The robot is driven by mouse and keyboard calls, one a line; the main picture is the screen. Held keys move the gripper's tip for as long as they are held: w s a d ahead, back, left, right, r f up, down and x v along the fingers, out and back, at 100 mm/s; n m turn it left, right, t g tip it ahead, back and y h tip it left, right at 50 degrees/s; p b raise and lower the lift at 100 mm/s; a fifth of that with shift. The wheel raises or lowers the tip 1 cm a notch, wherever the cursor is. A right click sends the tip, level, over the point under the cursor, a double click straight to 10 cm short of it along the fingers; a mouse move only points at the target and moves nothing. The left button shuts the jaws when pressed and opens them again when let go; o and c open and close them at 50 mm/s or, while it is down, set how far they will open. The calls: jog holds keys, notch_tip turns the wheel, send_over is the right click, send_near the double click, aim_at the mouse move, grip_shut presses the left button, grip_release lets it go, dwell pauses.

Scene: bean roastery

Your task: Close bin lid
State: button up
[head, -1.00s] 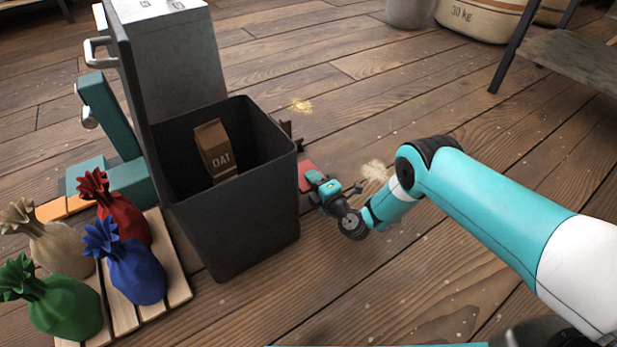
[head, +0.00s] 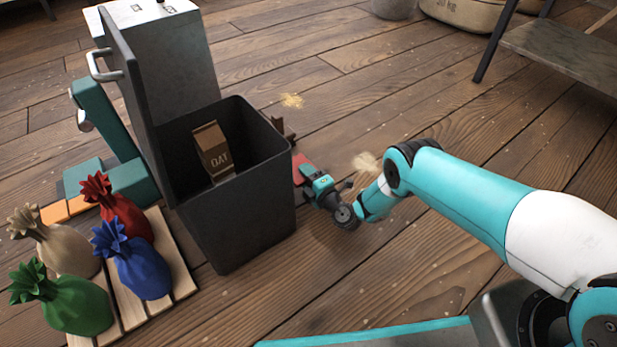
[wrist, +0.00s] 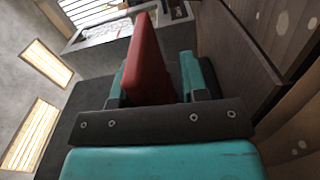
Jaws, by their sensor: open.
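The dark grey bin (head: 240,225) stands on the floor at centre left in the head view. Its lid (head: 135,100) is open and upright at the bin's left side, with a silver handle (head: 104,66). A brown packet (head: 212,150) stands inside. My gripper (head: 309,174) is low beside the bin's right side, at a red flat piece (head: 298,163). In the wrist view this red piece (wrist: 150,62) stands between the two teal fingers of my open gripper (wrist: 157,78). I cannot tell whether the fingers touch it.
A wooden pallet (head: 180,280) with several coloured sacks lies left of the bin. A grey box-shaped unit (head: 170,55) stands behind the lid. A table (head: 575,55) is at the upper right. The wooden floor right of the bin is mostly clear.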

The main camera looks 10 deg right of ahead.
jog(key=shift+s+d+r+p, duration=0.15)
jog(key=shift+s+d+p, duration=0.2)
jog(key=shift+p, duration=0.3)
jog(key=p+v, duration=1.2)
jog(key=v, duration=0.3)
jog(key=shift+s, duration=0.25)
jog(key=shift+s+d+p, duration=0.25)
jog(key=shift+s+p, duration=0.15)
jog(key=shift+s, duration=0.05)
jog(key=shift+w, duration=0.15)
